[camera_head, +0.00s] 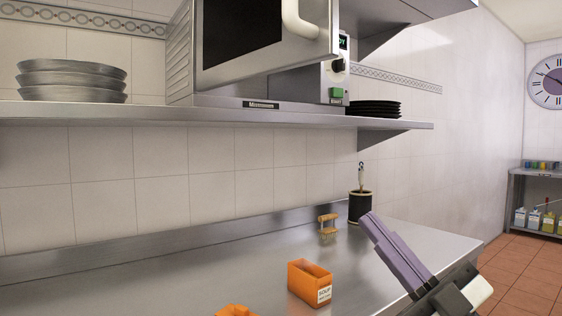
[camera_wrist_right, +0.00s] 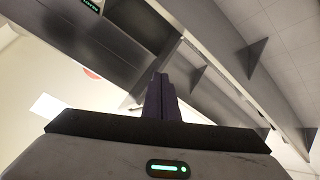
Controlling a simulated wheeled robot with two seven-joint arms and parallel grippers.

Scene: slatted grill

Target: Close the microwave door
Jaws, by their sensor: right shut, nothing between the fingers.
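The microwave (camera_head: 225,101) stands on the steel wall shelf, its top cut off by the frame. Its door (camera_head: 265,66), with a dark window and a white curved handle (camera_head: 291,22), stands partly open, swung out from the left side. The control panel with a knob and green button (camera_head: 337,94) shows behind the door's free edge. My right gripper (camera_head: 372,222) is low at the right over the counter, below and apart from the door. Its purple fingers are shut and empty; they also show in the right wrist view (camera_wrist_right: 160,82). My left gripper is out of view.
The shelf (camera_head: 150,114) also holds stacked metal bowls (camera_head: 72,82) and dark plates (camera_head: 374,108). On the counter (camera_head: 180,280) are an orange box (camera_head: 309,284), a utensil holder (camera_head: 360,206) and a small wooden item (camera_head: 328,224). Space in front of the shelf is clear.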

